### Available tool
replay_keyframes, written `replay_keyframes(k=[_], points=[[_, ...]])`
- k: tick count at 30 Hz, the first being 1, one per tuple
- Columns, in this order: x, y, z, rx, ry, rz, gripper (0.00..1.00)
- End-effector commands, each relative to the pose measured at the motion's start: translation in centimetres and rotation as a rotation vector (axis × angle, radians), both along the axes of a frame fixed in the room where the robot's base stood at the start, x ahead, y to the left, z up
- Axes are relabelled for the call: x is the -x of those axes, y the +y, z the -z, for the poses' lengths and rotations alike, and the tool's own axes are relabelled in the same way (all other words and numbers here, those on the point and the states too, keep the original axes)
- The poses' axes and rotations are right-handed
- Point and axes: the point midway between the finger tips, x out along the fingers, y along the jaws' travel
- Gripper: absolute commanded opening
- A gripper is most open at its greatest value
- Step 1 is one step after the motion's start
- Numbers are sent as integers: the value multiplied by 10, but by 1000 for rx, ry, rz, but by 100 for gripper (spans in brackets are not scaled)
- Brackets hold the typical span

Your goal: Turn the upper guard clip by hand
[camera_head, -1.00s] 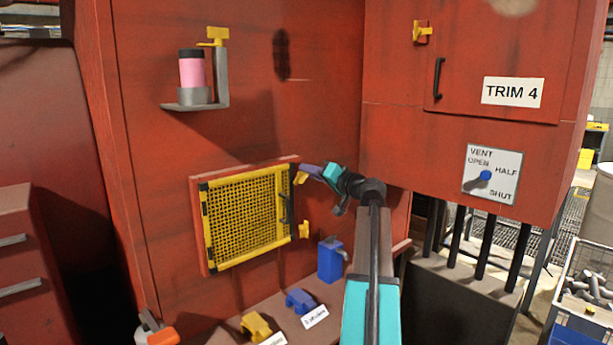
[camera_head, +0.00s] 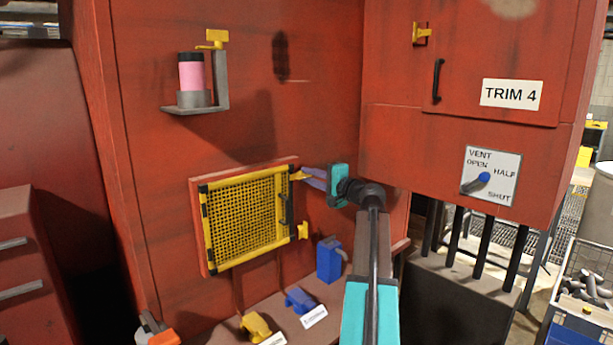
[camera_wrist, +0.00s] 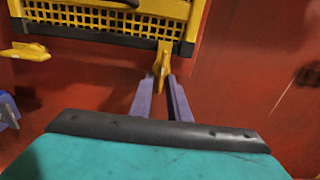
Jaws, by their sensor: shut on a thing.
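The yellow upper guard clip (camera_head: 299,175) is at the upper right corner of the yellow mesh guard (camera_head: 244,262). In the wrist view the clip (camera_wrist: 162,58) stands across the guard's edge, pointing away from the frame. My gripper (camera_head: 307,174) comes from the right, its purple fingers shut on the clip; in the wrist view the fingers (camera_wrist: 160,84) lie on either side of it. The fingers partly hide the clip. The yellow lower guard clip (camera_head: 303,230) stands upright beside the guard's right edge; it also shows in the wrist view (camera_wrist: 25,52).
The guard has a dark handle (camera_head: 285,209) near its right edge. Below, a blue can (camera_head: 329,259), a blue part (camera_head: 300,301) and a yellow part (camera_head: 256,326) sit on a ledge. The red cabinet with the vent dial (camera_head: 484,179) juts out at right.

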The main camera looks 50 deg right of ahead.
Motion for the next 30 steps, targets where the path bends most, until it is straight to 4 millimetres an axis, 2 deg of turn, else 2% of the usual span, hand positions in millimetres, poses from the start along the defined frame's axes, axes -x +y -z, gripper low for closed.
replay_keyframes(k=[15, 16, 18, 30], points=[[3, -1, 6, -30, 7, 0, 0], [3, -1, 6, -30, 7, 0, 17], [3, -1, 6, -29, 6, 0, 24], [5, -1, 3, -29, 1, 2, 24]])
